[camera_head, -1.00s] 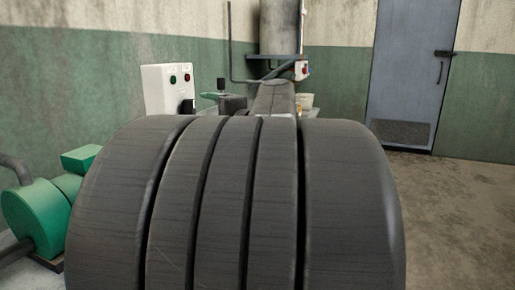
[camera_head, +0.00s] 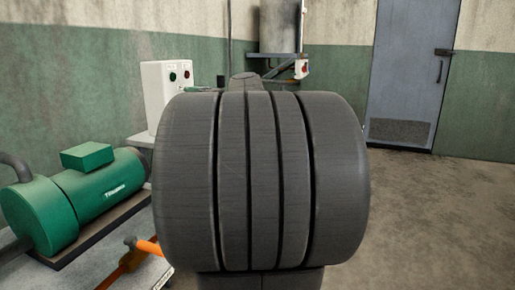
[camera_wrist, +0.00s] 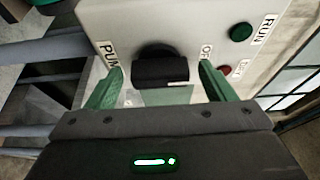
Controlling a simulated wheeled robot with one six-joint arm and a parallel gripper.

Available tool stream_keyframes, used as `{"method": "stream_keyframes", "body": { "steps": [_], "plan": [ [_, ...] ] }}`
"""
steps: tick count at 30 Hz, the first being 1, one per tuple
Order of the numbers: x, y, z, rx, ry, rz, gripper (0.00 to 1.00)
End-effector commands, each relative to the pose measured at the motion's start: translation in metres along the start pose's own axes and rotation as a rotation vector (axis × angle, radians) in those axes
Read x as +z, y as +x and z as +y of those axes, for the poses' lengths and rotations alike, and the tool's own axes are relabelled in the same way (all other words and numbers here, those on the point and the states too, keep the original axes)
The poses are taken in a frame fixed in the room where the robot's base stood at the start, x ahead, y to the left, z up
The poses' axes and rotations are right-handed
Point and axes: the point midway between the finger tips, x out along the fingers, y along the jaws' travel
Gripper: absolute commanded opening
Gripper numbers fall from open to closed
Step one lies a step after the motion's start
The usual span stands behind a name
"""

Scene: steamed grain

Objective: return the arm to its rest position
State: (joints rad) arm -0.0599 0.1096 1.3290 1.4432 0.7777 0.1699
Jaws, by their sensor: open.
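My gripper (camera_wrist: 160,66) shows in the wrist view with its two green fingers spread apart and nothing held between them. Behind the gap is a black knob (camera_wrist: 160,70) on a pale control box (camera_wrist: 200,22); I cannot tell whether the fingers touch it. In the head view, my dark ribbed arm fills the middle and hides my gripper. The control box also shows there (camera_head: 160,78), left of my arm and partly hidden by it.
A green motor (camera_head: 100,190) stands at the left. An orange-handled tool (camera_head: 130,262) lies on a metal surface at lower left. A grey tank (camera_head: 280,25) stands behind my arm. A blue-grey door (camera_head: 405,80) is at back right, with open floor (camera_head: 430,220) before it.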

Motion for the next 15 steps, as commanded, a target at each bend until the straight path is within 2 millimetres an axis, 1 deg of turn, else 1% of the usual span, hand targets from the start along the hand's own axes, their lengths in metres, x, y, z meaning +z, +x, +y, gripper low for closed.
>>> {"method": "stream_keyframes", "body": {
  "steps": [5,15],
  "plan": [
    [-0.001,-0.017,-0.001,0.0,0.0,0.003,0.76],
    [-0.001,-0.074,-0.001,0.0,-0.001,0.005,0.76]
  ]
}}
